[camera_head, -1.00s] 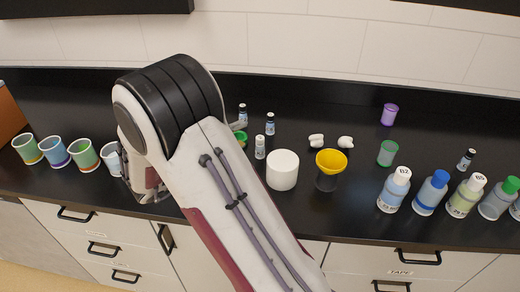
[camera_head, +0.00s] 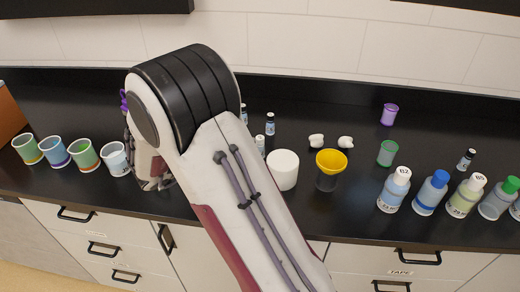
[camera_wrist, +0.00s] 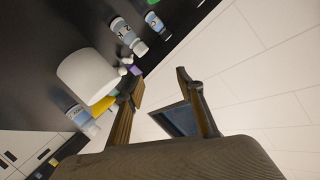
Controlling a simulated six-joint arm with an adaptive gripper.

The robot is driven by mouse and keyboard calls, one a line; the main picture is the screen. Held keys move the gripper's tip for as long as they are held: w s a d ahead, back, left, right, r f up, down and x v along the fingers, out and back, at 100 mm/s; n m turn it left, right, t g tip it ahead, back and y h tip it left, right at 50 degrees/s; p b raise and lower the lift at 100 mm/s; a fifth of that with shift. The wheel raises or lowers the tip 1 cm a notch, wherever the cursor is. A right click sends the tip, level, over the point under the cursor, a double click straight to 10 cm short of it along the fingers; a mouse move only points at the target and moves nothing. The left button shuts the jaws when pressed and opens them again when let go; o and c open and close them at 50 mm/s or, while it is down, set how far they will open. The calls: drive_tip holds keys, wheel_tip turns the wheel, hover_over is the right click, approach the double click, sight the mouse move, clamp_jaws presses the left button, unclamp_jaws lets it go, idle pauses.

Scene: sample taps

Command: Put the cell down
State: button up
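In the head view the gripper (camera_head: 152,172) is mostly hidden behind my arm, low over the left part of the black counter, just right of the row of cups. The cell cannot be made out there.
Several cups (camera_head: 85,155) line the counter's left front. A white tub (camera_head: 283,170), a yellow funnel on a dark holder (camera_head: 331,163) and small vials (camera_head: 270,124) stand right of my arm. Capped bottles (camera_head: 430,193) fill the right. The black counter (camera_head: 60,110) is bare behind the cups.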

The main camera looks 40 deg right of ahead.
sight(258, 144)
drive_tip(key=shift+w+d+f+n+y, duration=0.1)
drive_tip(key=shift+d+f+n+y, duration=0.1)
drive_tip(key=shift+f+n, duration=1.25)
drive_tip(key=shift+w+d+f+n+y, duration=0.15)
drive_tip(key=shift+f+n, duration=0.85)
drive_tip(key=shift+n, duration=0.85)
drive_tip(key=shift+s, duration=0.1)
drive_tip(key=shift+x, duration=1.3)
drive_tip(key=shift+d+f, duration=0.1)
drive_tip(key=shift+d+f, duration=0.5)
drive_tip(key=shift+d, duration=0.35)
drive_tip(key=shift+d+f, duration=0.45)
drive_tip(key=shift+d, duration=0.4)
drive_tip(key=shift+d+f, duration=0.2)
drive_tip(key=shift+d, duration=0.4)
clamp_jaws()
